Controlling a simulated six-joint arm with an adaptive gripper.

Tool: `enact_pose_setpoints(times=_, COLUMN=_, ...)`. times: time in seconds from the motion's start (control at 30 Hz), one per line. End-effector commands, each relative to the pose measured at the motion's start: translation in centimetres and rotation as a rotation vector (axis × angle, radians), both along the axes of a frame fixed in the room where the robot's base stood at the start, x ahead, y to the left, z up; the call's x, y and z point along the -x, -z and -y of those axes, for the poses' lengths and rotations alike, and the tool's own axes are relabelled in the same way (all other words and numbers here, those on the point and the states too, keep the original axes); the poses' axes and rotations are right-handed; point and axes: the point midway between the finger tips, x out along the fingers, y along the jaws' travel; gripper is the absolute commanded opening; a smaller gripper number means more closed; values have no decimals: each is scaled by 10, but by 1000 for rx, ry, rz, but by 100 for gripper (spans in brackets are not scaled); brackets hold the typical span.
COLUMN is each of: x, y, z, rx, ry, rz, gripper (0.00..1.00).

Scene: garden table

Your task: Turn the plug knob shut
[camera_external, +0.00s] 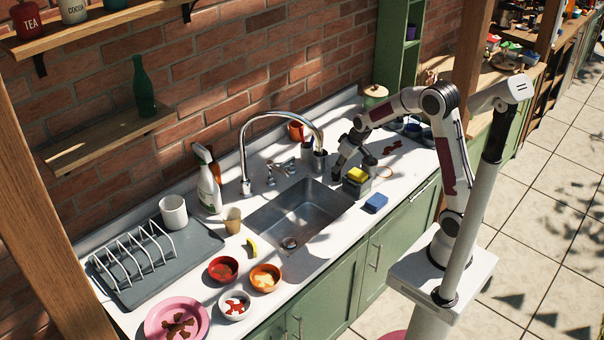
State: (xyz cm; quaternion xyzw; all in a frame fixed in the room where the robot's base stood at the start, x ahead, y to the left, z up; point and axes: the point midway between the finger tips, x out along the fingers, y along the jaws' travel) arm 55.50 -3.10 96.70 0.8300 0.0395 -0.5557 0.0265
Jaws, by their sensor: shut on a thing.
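The sink (277,219) is a steel basin set in the white worktop, with a round drain (289,243) at its near end. My gripper (337,173) points down at the far right corner of the sink, low over the worktop. How far the knob is turned cannot be seen.
A tall curved tap (246,150) and tap handles (280,171) stand behind the sink. A caddy with a yellow sponge (357,175) is close right of my gripper, and a blue sponge (376,202) lies nearer. Bowls and a dish rack (136,250) fill the left.

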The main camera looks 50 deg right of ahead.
Motion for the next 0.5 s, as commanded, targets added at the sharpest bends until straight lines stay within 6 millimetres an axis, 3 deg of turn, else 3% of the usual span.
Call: enact_pose_setpoints(times=0.5, x=0, y=0, z=-1, rx=0, ry=107, rz=1, gripper=0)
